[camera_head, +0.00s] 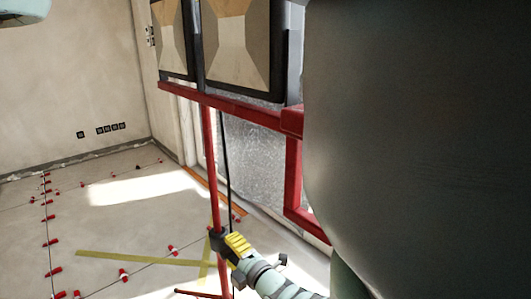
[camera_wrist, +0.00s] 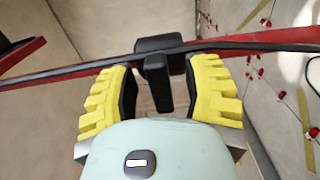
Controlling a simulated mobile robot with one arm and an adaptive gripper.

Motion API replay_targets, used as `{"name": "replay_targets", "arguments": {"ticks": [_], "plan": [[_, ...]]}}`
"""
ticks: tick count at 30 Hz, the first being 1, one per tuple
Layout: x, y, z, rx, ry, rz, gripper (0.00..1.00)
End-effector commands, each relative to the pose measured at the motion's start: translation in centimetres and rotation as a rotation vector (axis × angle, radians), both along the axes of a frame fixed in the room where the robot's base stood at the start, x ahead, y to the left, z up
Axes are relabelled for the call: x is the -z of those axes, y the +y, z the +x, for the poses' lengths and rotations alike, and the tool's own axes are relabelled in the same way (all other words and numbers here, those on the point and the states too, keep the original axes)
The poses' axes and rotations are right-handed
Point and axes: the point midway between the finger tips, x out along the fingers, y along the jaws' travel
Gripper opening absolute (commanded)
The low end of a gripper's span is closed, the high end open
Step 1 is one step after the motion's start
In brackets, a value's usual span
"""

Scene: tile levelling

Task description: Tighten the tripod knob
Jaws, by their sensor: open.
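The red tripod (camera_head: 210,150) stands upright in the head view, with a black collar (camera_head: 217,240) on its pole. In the wrist view, the red pole (camera_wrist: 260,40) runs across the top and the collar (camera_wrist: 158,43) sits on it. The black tripod knob (camera_wrist: 157,84) sticks out from the collar towards my wrist. My gripper (camera_wrist: 161,72) has yellow ribbed fingers, one on each side of the knob, with a visible gap on both sides. My gripper also shows at the collar in the head view (camera_head: 232,244), where the knob is hidden.
A black cable (camera_head: 226,160) hangs beside the pole. Red levelling clips (camera_head: 124,274) dot the tiled floor on the left. Yellow tape (camera_head: 125,258) lies on the floor. A large dark part blocks the right side.

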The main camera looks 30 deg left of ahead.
Motion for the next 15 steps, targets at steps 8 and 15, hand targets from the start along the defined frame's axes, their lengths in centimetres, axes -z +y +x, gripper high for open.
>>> {"name": "replay_targets", "arguments": {"ticks": [8,15], "plan": [[0.0,-1.8,-0.4,0.005,0.000,-0.001,0.48],[0.1,-4.7,-1.7,0.005,0.004,-0.002,0.48]]}}
